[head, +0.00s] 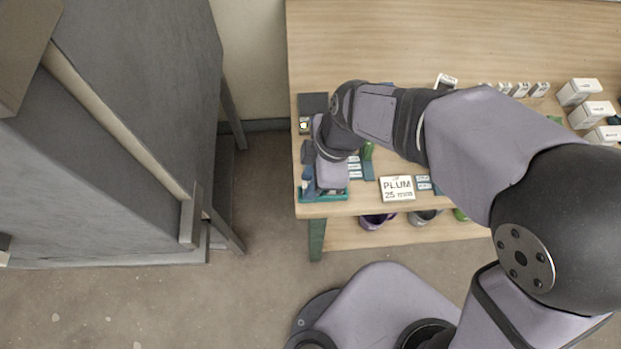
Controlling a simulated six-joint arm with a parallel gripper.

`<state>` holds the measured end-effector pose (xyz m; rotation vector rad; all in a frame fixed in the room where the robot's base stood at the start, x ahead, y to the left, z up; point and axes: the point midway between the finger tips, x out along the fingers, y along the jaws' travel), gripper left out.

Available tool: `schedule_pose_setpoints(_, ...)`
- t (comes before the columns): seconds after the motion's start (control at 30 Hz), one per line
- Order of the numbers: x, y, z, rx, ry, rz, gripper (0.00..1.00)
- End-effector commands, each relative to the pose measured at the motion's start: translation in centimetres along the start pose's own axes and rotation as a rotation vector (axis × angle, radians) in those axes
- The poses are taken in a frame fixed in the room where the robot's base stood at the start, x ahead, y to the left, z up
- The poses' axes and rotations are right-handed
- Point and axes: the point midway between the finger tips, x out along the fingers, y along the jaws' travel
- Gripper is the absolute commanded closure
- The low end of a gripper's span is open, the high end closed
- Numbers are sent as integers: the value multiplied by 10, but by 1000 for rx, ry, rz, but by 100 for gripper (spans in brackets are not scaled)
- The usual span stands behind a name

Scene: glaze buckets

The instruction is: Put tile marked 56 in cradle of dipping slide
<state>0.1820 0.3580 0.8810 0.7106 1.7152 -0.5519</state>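My arm reaches over the left end of the wooden table, and my gripper is hidden under its own wrist there, so its fingers cannot be made out. A teal tray (338,196) shows below the wrist at the front left corner, partly covered. Several small white pieces with dark marks (522,89) stand in a row at the back right; their numbers are too small to read. A white marked piece (446,80) stands apart to their left, partly behind my arm. I cannot pick out the tile marked 56 or the cradle of the dipping slide.
A sign reading PLUM 25 (397,188) lies at the table's front edge, with small blue labelled blocks (424,183) beside it. White boxes (579,92) stand at the right. Buckets (376,221) sit on the lower shelf. A large grey panelled structure (110,130) stands at left. The table's back is clear.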

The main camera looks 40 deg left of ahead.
Motion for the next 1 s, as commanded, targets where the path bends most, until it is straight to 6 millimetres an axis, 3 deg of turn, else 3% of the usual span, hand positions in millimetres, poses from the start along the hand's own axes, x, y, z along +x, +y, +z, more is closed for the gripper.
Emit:
schedule_pose_setpoints(0.1,0,0,0,0,0,0,77)
schedule_pose_setpoints(0.2,0,0,0,0,0,0,100)
schedule_pose_setpoints(0.57,-7,0,-2,-1,0,1,100)
schedule_pose_setpoints(1.0,-42,0,-11,-1,0,1,100)
